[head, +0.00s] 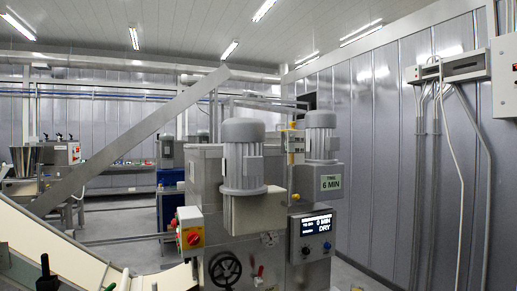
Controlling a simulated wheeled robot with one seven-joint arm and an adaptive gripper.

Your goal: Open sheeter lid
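A large grey machine (205,165) stands in the middle of the head view, with two grey motors, one nearer (243,155) and one at its right (321,135). Its front has a black handwheel (225,270), a red and yellow switch (192,238) and a control box with a lit display (311,226) reading "0 MIN" and "DRY". A "6 MIN" sign (331,183) hangs below the right motor. I cannot make out which part is the sheeter lid, or whether it is open. My gripper is not in view.
A panelled wall (390,150) with cables closes off the right. Some grey floor shows right of the machine.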

